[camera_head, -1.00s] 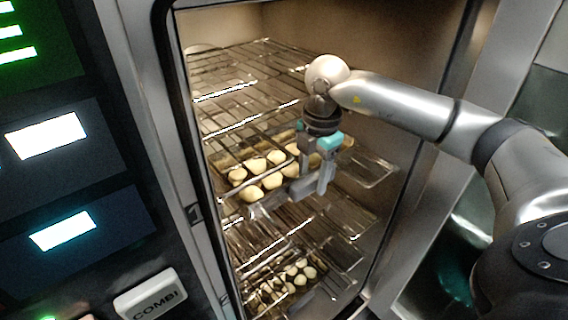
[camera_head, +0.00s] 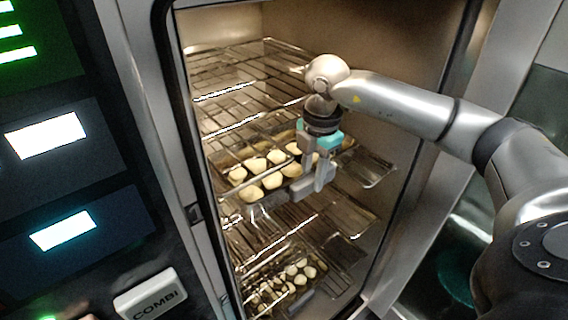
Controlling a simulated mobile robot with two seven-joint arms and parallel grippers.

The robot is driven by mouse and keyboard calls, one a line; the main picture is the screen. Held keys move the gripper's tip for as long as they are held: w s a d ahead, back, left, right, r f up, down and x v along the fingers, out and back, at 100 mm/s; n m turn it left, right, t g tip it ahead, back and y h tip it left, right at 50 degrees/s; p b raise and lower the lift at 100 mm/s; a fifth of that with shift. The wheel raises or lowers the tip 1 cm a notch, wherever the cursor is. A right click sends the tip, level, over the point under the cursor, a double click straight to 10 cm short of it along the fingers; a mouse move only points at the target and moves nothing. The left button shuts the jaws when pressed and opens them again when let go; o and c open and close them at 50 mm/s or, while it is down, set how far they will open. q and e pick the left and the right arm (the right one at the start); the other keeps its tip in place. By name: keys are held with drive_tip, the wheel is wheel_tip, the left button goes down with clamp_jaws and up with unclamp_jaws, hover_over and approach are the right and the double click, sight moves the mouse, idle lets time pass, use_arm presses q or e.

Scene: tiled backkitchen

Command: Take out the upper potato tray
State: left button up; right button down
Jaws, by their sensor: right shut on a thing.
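The upper potato tray (camera_head: 232,205) sits on a wire rack inside the open oven and holds several pale potatoes (camera_head: 256,165). My right gripper (camera_head: 312,192) reaches down from the right and is shut on the front edge of this tray, right of its middle. The gripper and wrist hide the tray's right part. A lower tray (camera_head: 303,297) with smaller potatoes stands on a rack further down. My left gripper does not show.
Empty wire racks (camera_head: 225,88) fill the oven above the upper tray. The oven's frame (camera_head: 183,160) and a control panel (camera_head: 60,180) stand at the left. The oven's side wall (camera_head: 395,80) is close to my right arm.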

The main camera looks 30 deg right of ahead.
idle(0.4)
drive_tip(key=shift+w+r, duration=0.1)
drive_tip(key=shift+r, duration=0.45)
drive_tip(key=shift+s+d+r+b, duration=0.1)
drive_tip(key=shift+s+r+b, duration=0.1)
drive_tip(key=shift+r+b, duration=0.3)
drive_tip(key=shift+s+d+r+b, duration=0.1)
drive_tip(key=shift+s+r+b, duration=0.05)
drive_tip(key=shift+r, duration=0.55)
drive_tip(key=s+d+b, duration=0.2)
drive_tip(key=s+b, duration=0.5)
drive_tip(key=s, duration=1)
drive_tip(key=shift+r+b, duration=0.15)
drive_tip(key=shift+b, duration=0.2)
